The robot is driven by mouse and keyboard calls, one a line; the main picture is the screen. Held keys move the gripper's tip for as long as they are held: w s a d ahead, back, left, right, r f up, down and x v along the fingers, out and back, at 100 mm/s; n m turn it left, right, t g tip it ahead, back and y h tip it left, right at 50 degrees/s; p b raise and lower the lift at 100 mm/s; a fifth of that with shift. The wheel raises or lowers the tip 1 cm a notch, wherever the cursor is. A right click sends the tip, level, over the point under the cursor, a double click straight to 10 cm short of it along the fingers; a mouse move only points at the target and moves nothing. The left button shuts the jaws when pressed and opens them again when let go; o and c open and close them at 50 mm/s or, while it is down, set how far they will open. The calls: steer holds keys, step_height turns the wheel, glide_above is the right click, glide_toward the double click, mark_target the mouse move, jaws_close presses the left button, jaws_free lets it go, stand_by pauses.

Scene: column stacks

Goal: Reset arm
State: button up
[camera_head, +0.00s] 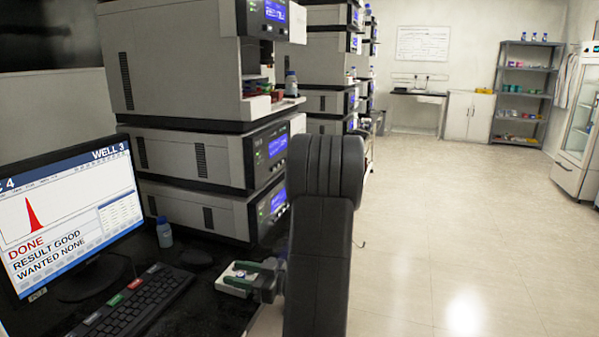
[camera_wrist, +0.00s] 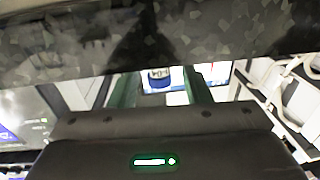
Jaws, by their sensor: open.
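My gripper (camera_head: 240,275) is at the front edge of the dark desk (camera_head: 205,318), with its green fingers pointing left. The fingers also show in the wrist view (camera_wrist: 160,90), spread apart with a gap between them. A small white holder (camera_head: 225,284) is just by the fingertips in the head view; whether they touch it is unclear. A blue and white round thing (camera_wrist: 160,75) shows between the fingers in the wrist view, and I cannot tell how far off it is. My dark arm link stands upright in the middle of the head view.
A monitor (camera_head: 70,215) reads DONE, RESULT GOOD, WANTED NONE. Stacked instruments (camera_head: 190,155) rise behind. The floor (camera_head: 450,240) to the right is clear.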

steer(key=shift+f, duration=0.2)
steer(key=v, duration=1.4)
steer(key=x, duration=0.9)
steer(key=r+x, duration=0.1)
steer(key=x, duration=0.4)
steer(key=shift+a, duration=0.1)
steer(key=r+p, duration=0.1)
steer(key=p, duration=0.2)
steer(key=shift+r, duration=1.8)
